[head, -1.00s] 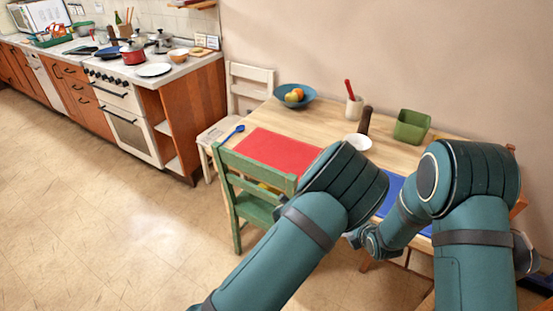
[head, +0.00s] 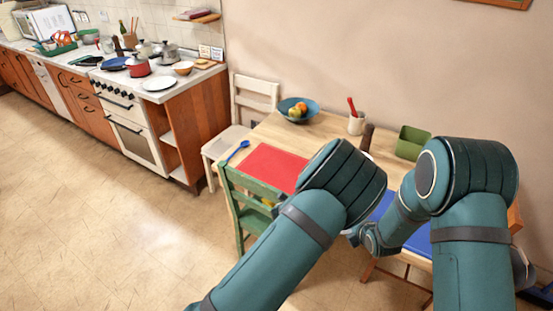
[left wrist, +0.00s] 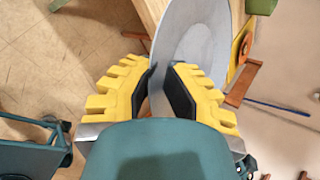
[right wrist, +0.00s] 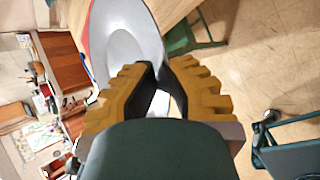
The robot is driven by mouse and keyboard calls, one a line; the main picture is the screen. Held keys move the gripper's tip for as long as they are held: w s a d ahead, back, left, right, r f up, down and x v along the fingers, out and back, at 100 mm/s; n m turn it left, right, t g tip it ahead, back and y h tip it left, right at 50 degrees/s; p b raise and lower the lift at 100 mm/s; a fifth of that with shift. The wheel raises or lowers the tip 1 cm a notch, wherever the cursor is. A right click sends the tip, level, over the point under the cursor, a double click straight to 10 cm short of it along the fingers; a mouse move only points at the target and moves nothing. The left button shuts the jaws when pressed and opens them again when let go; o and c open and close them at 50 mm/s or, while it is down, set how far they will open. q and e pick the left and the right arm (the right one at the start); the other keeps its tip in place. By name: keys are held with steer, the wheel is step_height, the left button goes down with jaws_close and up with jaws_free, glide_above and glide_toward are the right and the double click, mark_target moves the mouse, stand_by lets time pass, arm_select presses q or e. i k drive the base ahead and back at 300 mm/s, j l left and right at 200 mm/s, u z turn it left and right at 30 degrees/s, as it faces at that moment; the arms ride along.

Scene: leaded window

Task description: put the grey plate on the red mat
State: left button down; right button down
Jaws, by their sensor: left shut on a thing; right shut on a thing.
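The red mat (head: 272,168) lies flat on the left part of the wooden table in the head view, its right end hidden behind my left arm. The grey plate (left wrist: 193,42) is a pale round disc in the left wrist view. My left gripper (left wrist: 162,80) is shut on its rim. In the right wrist view the plate (right wrist: 122,45) runs between the fingers of my right gripper (right wrist: 160,78), which is shut on its rim.
On the table stand a blue fruit bowl (head: 298,113), a cup with a red-handled utensil (head: 356,125), a dark mill (head: 367,138) and a green box (head: 411,143). A blue spoon (head: 238,151) lies left of the mat. A green chair (head: 250,190) stands at the front edge.

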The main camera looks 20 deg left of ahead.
mark_target(279, 168)
steer(key=i+j+u, duration=0.15)
steer(key=i+j, duration=0.85)
